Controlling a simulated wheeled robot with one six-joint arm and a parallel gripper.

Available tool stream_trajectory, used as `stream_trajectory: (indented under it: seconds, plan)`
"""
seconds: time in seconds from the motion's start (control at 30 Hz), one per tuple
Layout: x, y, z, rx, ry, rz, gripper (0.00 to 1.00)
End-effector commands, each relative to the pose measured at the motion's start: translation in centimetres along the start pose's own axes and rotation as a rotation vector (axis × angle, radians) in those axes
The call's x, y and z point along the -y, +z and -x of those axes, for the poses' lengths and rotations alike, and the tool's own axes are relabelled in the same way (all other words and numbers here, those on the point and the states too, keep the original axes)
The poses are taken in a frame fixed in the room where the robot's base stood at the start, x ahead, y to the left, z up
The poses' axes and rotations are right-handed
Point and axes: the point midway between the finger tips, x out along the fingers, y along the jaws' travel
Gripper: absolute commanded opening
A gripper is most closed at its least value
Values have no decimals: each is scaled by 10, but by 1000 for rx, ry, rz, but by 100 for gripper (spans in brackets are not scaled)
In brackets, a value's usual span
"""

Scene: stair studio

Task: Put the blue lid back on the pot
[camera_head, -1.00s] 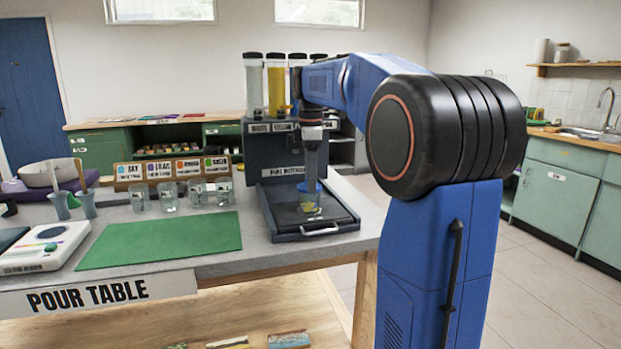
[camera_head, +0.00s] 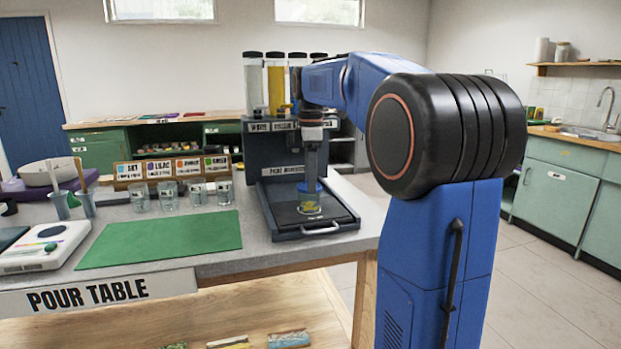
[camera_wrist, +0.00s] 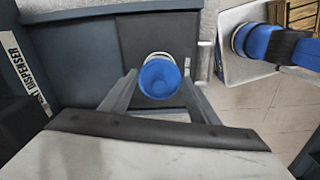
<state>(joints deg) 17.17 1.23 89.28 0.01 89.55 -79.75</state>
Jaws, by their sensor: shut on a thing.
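The blue lid (camera_head: 310,187) is between the fingertips of my gripper (camera_head: 311,180), which points straight down and is shut on it. In the wrist view the lid (camera_wrist: 160,78) sits between the two grey fingers (camera_wrist: 158,84), with a pale clear rim showing around it. The pot (camera_head: 309,206), a small clear one with yellow in it, stands directly below on the dispenser's dark tray. The lid looks roughly centred over the pot; I cannot tell whether they touch.
The dispenser (camera_head: 270,155) stands close behind the gripper, with filled tubes on top. Its tray (camera_head: 338,222) has a front handle. Several clear cups (camera_head: 168,196) stand in a row left of it. A green mat (camera_head: 160,240) lies clear in front of them.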

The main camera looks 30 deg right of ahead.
Motion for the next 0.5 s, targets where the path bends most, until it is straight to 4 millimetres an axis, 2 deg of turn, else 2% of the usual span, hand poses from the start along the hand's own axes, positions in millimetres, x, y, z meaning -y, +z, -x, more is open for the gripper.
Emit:
stream_trajectory:
  seconds: [0.4, 0.43, 0.5]
  plan:
    - [0, 0, 0, 0, 0, 0, 35]
    - [0, 0, 0, 0, 0, 0, 60]
    - [0, 0, 0, 0, 0, 0, 77]
